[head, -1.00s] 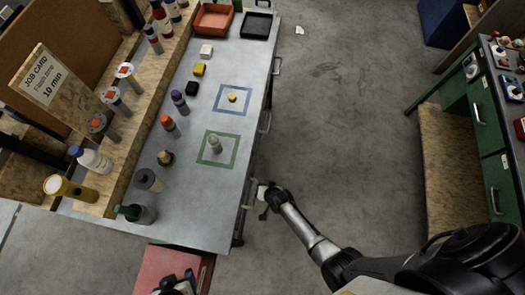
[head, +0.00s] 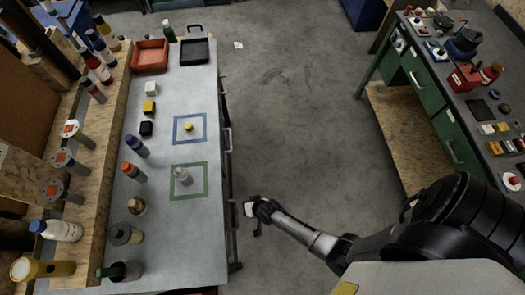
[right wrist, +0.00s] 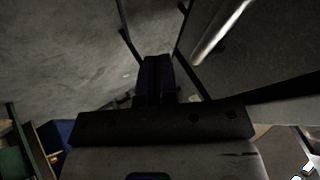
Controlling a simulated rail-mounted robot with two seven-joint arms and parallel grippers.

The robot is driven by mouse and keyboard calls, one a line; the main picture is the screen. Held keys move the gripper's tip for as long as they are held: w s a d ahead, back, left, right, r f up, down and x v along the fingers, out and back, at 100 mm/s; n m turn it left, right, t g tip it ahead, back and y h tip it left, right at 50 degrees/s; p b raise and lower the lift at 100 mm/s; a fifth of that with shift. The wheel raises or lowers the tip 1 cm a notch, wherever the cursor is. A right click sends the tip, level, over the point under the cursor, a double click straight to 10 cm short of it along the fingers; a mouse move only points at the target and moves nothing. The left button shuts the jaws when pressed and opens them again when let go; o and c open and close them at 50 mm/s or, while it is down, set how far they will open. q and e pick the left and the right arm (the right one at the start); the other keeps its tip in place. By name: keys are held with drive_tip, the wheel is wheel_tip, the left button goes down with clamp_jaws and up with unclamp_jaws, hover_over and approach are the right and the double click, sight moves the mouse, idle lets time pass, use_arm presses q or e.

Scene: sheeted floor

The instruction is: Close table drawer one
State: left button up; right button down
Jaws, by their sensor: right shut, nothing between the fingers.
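The long grey-topped table (head: 190,240) stands left of centre in the head view, its drawer side facing the aisle on the right. Pull handles show along that side: a far one (head: 223,84), a middle one (head: 228,140) and a near one (head: 234,215). Which drawer is number one, and how far any stands out, I cannot tell. My right gripper (head: 250,208) is beside the near handle, just outside the table edge. In the right wrist view its fingers (right wrist: 155,80) are shut and empty, with a bright handle bar (right wrist: 222,30) ahead to the right. My left gripper is out of view.
Bottles, small blocks, an orange tray (head: 150,56) and a black tray (head: 194,52) are on the table. A wooden shelf (head: 105,150) runs along its left side. A green workbench (head: 425,85) stands at the right. The concrete floor (head: 300,120) between them is clear.

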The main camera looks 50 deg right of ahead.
drive_tip(key=s+f+p+v, duration=0.1)
drive_tip(key=p+v, duration=0.1)
drive_tip(key=v, duration=0.8)
drive_tip(key=shift+s+d+r, duration=0.15)
drive_tip(key=shift+d+r, duration=0.15)
drive_tip(key=shift+d, duration=0.15)
